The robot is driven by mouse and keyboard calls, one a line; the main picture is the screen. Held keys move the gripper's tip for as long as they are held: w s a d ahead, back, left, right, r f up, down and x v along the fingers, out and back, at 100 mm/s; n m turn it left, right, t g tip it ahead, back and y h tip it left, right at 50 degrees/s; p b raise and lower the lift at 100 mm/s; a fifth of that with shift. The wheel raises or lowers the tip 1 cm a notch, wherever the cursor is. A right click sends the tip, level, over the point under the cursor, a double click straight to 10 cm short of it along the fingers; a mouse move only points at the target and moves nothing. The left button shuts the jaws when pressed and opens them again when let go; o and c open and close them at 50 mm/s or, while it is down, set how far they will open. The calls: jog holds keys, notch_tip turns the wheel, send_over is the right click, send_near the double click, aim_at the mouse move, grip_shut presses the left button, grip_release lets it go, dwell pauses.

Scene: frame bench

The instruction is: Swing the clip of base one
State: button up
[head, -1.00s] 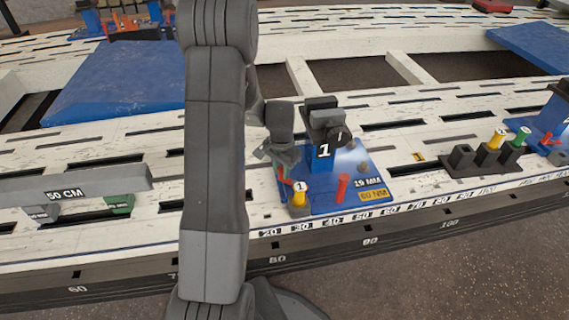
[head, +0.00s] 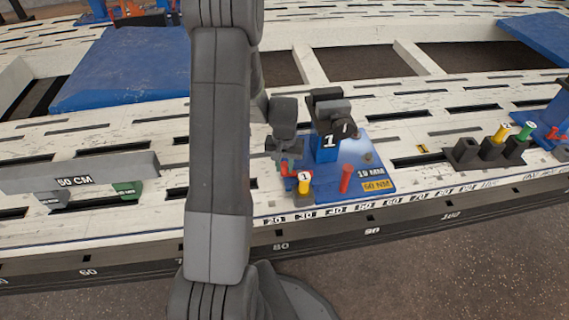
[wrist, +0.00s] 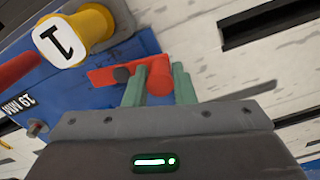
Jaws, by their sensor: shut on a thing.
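Base one is a blue plate (head: 378,178) with an upright blue post marked 1 and a dark head on top. Its red clip (head: 293,169) is at the plate's left side, behind the yellow-topped piece marked 1 (head: 304,186). In the wrist view, the clip (wrist: 105,77) is a red arm with a dark pin and a round red end. My gripper (wrist: 158,88) has its green fingers on either side of that red end, shut on it. In the head view my gripper (head: 285,152) is left of the post, with its fingertips partly hidden.
A red peg (head: 346,179) stands on the plate's front. A dark holder (head: 466,151) with yellow and green pieces stands to the right. A grey 50 CM bar (head: 110,174) lies to the left. The slatted bench has open slots.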

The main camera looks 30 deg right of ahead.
grip_shut()
jog(key=o, duration=0.9)
grip_release()
notch_tip(320, 180, up, 14)
jog(key=p, duration=0.4)
jog(key=shift+f, duration=0.15)
notch_tip(320, 180, down, 14)
jog(key=b, duration=0.4)
jog(key=shift+r, duration=0.2)
